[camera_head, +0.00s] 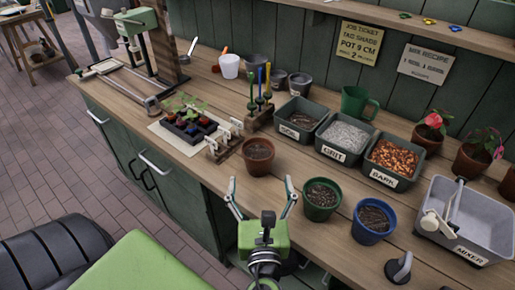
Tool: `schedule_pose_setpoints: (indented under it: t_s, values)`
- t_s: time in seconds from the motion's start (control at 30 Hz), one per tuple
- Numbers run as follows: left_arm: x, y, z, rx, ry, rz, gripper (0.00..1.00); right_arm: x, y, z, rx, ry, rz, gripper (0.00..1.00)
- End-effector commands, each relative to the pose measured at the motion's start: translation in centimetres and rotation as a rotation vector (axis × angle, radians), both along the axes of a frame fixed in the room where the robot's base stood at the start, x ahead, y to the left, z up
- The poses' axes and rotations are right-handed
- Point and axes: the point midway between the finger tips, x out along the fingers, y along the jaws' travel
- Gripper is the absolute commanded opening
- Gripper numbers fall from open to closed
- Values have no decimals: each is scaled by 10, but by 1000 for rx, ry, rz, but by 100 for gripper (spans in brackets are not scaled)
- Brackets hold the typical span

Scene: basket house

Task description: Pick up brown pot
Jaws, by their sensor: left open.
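The brown pot (258,160) stands upright on the wooden bench, close to its front edge, with dark contents showing inside its rim. My left gripper (261,190), green with pale fingers, is in front of the pot at the bench's front edge. Its fingers are spread wide, one at each side of the picture line to the pot, and they hold nothing. A visible gap lies between the fingertips and the pot. My right gripper is not in view.
A green pot (321,200) and a blue pot (373,221) stand right of my gripper. Left of the brown pot are a seedling tray (188,130) and a small rack (222,149). Labelled bins, including the grit bin (336,155), stand behind. Flower pots and a mixer (466,226) are at right.

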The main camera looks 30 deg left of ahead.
Motion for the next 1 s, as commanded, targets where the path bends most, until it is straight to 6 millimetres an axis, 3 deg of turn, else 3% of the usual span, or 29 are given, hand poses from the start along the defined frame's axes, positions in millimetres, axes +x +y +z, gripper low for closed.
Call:
schedule_pose_setpoints:
  t_s: [0.4, 0.73, 1.0]
  values:
    - [59, 42, 0, 2, -1, 0, 82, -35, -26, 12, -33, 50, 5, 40]
    - [84, 62, -8, 2, 0, 0, 82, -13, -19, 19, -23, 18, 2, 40]
    - [107, 79, -11, 0, 0, 0, 82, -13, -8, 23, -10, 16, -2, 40]
